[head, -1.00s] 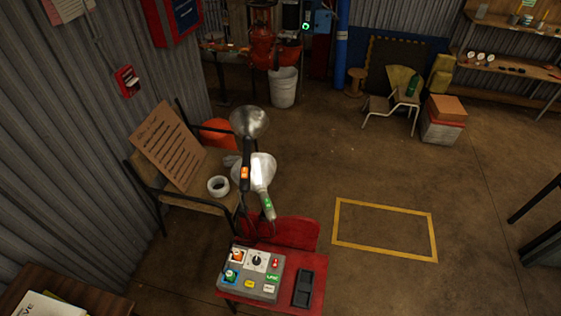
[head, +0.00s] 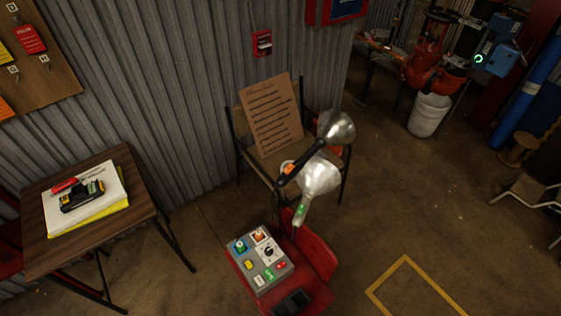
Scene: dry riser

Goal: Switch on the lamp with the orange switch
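The lamp with the orange switch (head: 289,169) has a black handle (head: 309,153) and a round silver shade (head: 338,129) at its upper right end. A second lamp (head: 317,174), with a pale handle and a green switch (head: 301,209), is just below and overlaps it. Both rise above the back of a red chair (head: 318,257); their lower supports are hard to make out. I see no clear glow from either shade. My gripper is not in view, so its state and distance from the switch are unknown.
A grey control box (head: 262,282) with several coloured buttons lies on the red chair. A wooden table (head: 140,190) stands at left. Floor is open at right, around a yellow outline (head: 385,282).

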